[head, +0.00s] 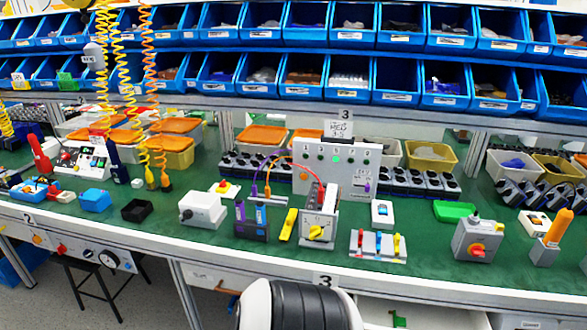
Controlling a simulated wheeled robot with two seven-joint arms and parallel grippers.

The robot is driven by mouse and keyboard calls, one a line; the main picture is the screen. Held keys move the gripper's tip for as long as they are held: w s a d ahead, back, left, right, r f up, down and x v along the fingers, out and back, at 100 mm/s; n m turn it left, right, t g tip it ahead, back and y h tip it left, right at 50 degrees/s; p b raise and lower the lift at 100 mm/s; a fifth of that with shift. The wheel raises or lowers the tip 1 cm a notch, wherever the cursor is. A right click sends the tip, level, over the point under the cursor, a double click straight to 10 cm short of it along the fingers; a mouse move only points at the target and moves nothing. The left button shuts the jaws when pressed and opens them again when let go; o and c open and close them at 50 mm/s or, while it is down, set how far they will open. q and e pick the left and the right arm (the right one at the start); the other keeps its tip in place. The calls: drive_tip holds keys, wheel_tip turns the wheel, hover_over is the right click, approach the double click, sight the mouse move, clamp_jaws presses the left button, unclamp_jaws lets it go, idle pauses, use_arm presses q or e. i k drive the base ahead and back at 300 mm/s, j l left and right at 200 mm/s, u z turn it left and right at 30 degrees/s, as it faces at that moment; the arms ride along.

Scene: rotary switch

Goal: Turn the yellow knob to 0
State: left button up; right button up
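A yellow knob (316,232) sits low on the front face of a small upright white-and-grey box (327,206) near the front edge of the green bench. Its pointer direction and the scale marks are too small to read. Neither of my grippers is in view. A rounded black and white part of my own body shows at the bottom centre, below the bench edge.
A yellow block (289,224) and a dark holder (251,223) stand just left of the box. A lever panel (378,244) and a grey box with a red knob (476,248) stand to the right. Purple and orange cables arch behind. Blue bins (304,72) line the shelves above.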

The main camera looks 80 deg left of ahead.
sight(316, 232)
drive_tip(key=k+j+u, duration=0.1)
drive_tip(key=j+u, duration=0.15)
drive_tip(key=u, duration=0.25)
drive_tip(key=j+u, duration=0.3)
drive_tip(key=u, duration=0.15)
drive_tip(key=j+u, duration=0.3)
drive_tip(key=u, duration=0.2)
drive_tip(key=j+u, duration=0.3)
drive_tip(key=u, duration=0.15)
drive_tip(key=i+j, duration=0.15)
drive_tip(key=j, duration=0.15)
drive_tip(key=i+j, duration=0.1)
drive_tip(key=j, duration=0.15)
drive_tip(key=i+j, duration=0.15)
drive_tip(key=j, duration=0.15)
